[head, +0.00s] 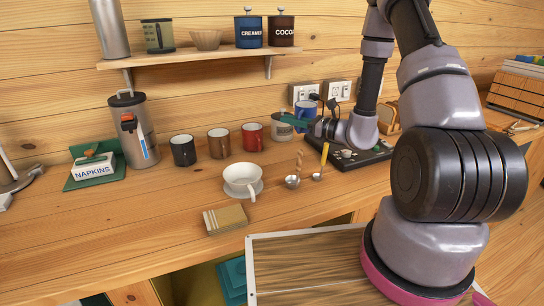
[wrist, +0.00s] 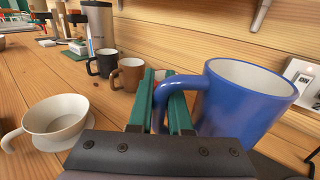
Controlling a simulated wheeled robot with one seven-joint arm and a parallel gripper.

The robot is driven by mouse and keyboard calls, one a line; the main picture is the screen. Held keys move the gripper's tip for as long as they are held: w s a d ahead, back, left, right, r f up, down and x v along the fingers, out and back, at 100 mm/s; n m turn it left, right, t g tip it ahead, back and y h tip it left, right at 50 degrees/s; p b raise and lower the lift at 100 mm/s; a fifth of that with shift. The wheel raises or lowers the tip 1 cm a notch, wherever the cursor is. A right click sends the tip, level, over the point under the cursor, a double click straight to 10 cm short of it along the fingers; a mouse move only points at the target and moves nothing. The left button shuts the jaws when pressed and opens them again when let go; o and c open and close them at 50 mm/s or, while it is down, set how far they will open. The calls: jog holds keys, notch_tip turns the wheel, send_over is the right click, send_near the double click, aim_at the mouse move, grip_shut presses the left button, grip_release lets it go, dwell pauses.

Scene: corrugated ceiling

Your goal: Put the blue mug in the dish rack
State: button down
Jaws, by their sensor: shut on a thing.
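The blue mug (head: 306,109) is near the wall at the back of the counter, partly hidden by my arm in the head view. My gripper (head: 296,122) is shut on its handle. In the wrist view the mug (wrist: 243,100) is large and upright on the right, its handle between the green fingers of my gripper (wrist: 160,108). I cannot tell whether its base touches the counter. I cannot make out a dish rack in either view.
Black (head: 183,150), brown (head: 219,143) and red (head: 252,137) mugs stand left of my gripper. A white dripper (head: 243,180), ladles (head: 293,181) and a black appliance (head: 352,154) are nearby. A shelf (head: 200,56) hangs above.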

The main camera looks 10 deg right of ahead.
jog(key=shift+a+f, duration=0.15)
jog(key=shift+f, duration=2.3)
jog(key=shift+a+f, duration=0.1)
jog(key=shift+f, duration=2.35)
jog(key=shift+f, duration=0.15)
jog(key=c, duration=0.8)
grip_release()
jog(key=shift+c, duration=0.2)
